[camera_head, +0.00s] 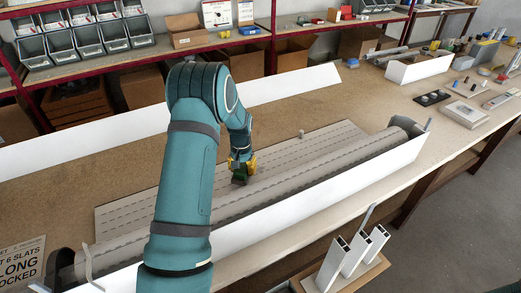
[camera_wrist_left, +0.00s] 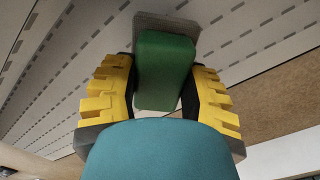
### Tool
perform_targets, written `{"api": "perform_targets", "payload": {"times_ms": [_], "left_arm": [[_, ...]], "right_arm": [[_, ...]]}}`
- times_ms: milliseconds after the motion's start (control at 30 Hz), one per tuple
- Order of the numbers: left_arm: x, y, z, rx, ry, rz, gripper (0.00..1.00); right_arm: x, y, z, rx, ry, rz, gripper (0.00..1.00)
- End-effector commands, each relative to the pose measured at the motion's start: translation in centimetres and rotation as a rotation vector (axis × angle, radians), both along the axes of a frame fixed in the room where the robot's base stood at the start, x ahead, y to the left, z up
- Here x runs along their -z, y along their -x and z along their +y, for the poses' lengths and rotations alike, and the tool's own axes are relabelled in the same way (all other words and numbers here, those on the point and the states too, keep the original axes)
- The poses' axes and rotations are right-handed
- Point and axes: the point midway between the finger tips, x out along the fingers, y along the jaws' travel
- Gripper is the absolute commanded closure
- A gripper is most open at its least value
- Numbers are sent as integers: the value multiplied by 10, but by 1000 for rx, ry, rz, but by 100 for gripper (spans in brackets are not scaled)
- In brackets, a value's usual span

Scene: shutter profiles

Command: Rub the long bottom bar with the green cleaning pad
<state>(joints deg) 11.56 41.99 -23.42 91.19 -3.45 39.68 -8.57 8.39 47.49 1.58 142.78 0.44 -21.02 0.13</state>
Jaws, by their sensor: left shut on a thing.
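The green cleaning pad (camera_wrist_left: 165,75) is a block with a grey face, held between the yellow fingers of my left gripper (camera_wrist_left: 163,100). In the head view my left gripper (camera_head: 241,168) points down over the slatted shutter, with the dark green pad (camera_head: 239,179) below it. The pad is at or just above the slats; I cannot tell if it touches. The pale shutter curtain (camera_head: 310,147) lies flat, its slots in rows. I cannot clearly tell the long bottom bar from the other slats; my left arm hides part of the curtain. My right gripper is not in view.
A rolled grey tube (camera_head: 325,165) runs along the front behind a long white board (camera_head: 330,205). Another white board (camera_head: 290,88) stands behind. Upright white profiles (camera_head: 350,255) stand at the front right. Shelves with grey bins and boxes line the back.

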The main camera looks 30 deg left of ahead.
Motion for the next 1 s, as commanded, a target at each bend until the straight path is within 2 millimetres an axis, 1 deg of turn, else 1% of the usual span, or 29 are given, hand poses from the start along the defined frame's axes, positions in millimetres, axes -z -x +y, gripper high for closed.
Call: {"api": "perform_targets", "payload": {"times_ms": [33, 500, 633, 1000], "left_arm": [[-8, -1, 0, 0, -1, -2, 93], [-48, -1, -2, 2, 0, -2, 93], [-51, -1, -2, 2, 1, -1, 93], [-51, -1, -2, 2, 0, -1, 93]], "right_arm": [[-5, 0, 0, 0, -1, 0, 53], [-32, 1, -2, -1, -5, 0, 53], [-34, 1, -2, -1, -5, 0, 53], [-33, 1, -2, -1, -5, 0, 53]]}}
